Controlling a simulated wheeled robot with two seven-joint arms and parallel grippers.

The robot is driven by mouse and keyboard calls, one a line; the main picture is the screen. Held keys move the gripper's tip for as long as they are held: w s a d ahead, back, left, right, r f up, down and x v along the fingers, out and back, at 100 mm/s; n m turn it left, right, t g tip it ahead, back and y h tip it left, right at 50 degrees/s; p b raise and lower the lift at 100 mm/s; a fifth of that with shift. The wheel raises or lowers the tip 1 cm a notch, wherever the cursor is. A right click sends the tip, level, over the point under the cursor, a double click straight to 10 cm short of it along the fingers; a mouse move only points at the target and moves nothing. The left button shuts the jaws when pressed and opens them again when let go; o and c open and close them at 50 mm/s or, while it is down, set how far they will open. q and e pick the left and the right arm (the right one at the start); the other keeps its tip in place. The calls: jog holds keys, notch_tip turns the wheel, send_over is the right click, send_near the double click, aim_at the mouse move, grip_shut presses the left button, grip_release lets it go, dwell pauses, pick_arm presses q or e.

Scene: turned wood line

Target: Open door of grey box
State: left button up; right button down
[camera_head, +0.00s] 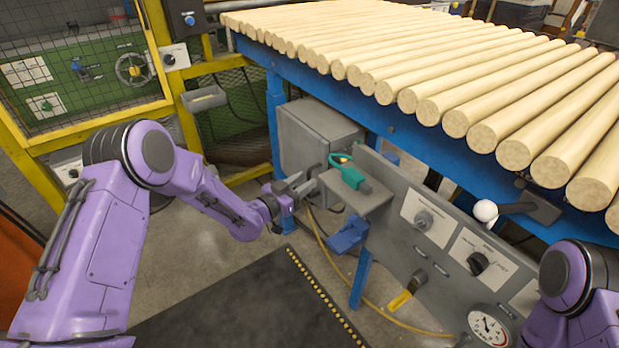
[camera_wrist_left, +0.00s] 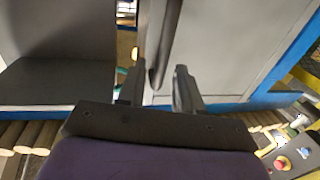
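The grey box (camera_head: 318,132) is mounted under the blue table frame, left of the control panel. Its door looks shut in the head view, though my gripper and the shelf hide part of its lower front. My left gripper (camera_head: 303,184) is at the lower front of the box. In the left wrist view, the light grey box surface (camera_wrist_left: 225,45) fills the upper right. A dark bar-shaped handle (camera_wrist_left: 168,40) reaches down between the fingers of my left gripper (camera_wrist_left: 158,80). The fingers are apart, with gaps beside the handle. My right gripper is out of view.
A small grey shelf (camera_head: 366,203) holding a green tool (camera_head: 350,174) is just right of my left gripper. The control panel (camera_head: 440,250) with knobs and a gauge stands further right. Wooden rods (camera_head: 400,50) cover the table above. A dark mat (camera_head: 240,310) lies on open floor.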

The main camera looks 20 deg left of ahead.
pick_arm(q)
jog(key=shift+x, duration=1.4)
grip_shut()
